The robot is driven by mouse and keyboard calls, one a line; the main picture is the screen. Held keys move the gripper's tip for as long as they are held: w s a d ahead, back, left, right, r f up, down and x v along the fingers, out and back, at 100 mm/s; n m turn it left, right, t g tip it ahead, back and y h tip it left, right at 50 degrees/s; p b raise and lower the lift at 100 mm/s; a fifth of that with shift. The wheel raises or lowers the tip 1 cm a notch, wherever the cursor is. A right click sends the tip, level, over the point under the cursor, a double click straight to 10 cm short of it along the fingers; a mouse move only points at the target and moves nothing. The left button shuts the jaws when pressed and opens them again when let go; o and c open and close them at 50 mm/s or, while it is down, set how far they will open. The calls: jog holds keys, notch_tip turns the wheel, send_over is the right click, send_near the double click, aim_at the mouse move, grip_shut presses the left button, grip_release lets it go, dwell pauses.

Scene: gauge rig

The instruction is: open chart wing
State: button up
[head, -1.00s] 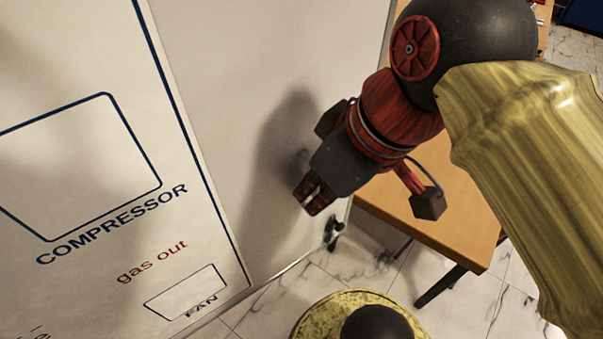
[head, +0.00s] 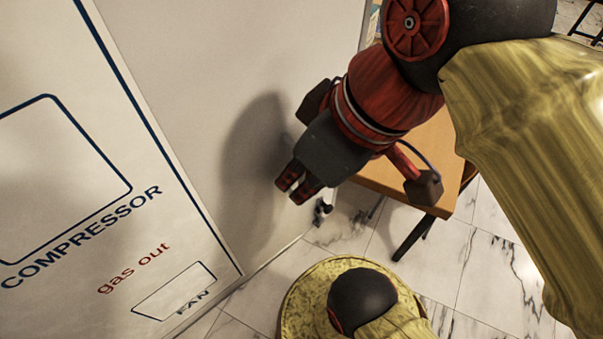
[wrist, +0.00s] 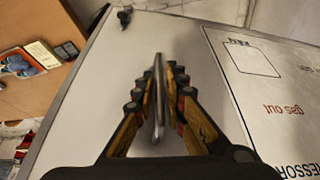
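The chart wing (head: 232,60) is a large pale panel. It carries a printed diagram reading COMPRESSOR, gas out and FAN on its left part and is blank toward its right edge. A thin grey upright bar handle (wrist: 158,85) stands off the blank part. My gripper (head: 296,190) is at this blank part in the head view. In the wrist view its fingers (wrist: 157,85) lie close on both sides of the bar and look closed on it. In the head view my gripper hides most of the handle.
A wooden table (head: 395,165) stands just beyond the wing's right edge. In the wrist view a book (wrist: 44,54) and other items lie on it. A small dark fitting (head: 321,210) sits at the wing's lower corner.

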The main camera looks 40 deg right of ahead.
jog(key=shift+o, duration=1.2)
jog(key=shift+f, duration=0.1)
jog(key=v, duration=0.7)
jog(key=shift+r, duration=0.2)
jog(key=shift+s, duration=0.1)
